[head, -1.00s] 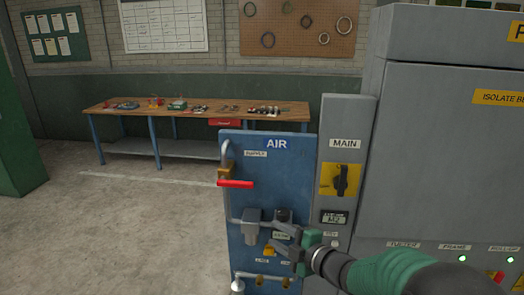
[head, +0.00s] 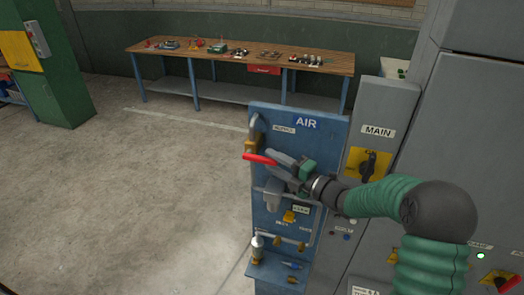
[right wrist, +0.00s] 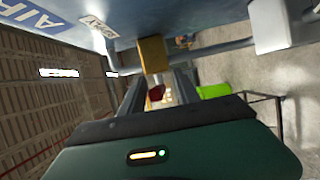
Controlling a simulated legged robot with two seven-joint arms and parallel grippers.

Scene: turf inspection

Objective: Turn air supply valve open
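The air supply valve is on the blue AIR panel (head: 330,150), with a brass body (head: 250,147) on a vertical grey pipe. Its red lever handle (head: 260,159) lies roughly level, crossways to the pipe. My right gripper (head: 280,164) is at the right end of the handle, fingers pointing left. In the right wrist view the brass body (right wrist: 152,53) is ahead, and the red handle (right wrist: 156,93) shows between the two spread fingers. The fingers look open; I see no clear contact. My left gripper is in neither current view.
The grey cabinet with the MAIN switch (head: 367,166) stands just right of the panel. A workbench (head: 240,58) is behind. The floor at left is clear.

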